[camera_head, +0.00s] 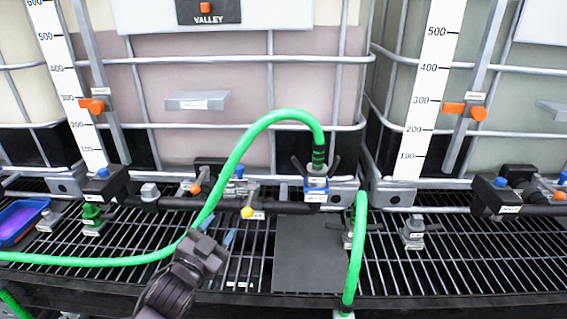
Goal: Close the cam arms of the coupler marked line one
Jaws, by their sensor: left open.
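A green hose (243,148) arches over to a dark-ribbed coupler (318,168) at the middle of the manifold. Its two dark cam arms (298,166) stand out to the left and right, angled upward. A blue collar (317,183) and a white label sit below it; the label is too small to read, so I cannot tell if it says line one. My left gripper (208,243) is open and empty, low and left of the coupler, in front of the hose and well apart from the cam arms. My right gripper is not in view.
A dark pipe (245,204) with valves runs across above a black grating (440,262). A grey plate (309,255) lies below the coupler. Another green hose (356,250) hangs to its right. A purple-lined blue tray (20,219) is at left. Caged totes stand behind.

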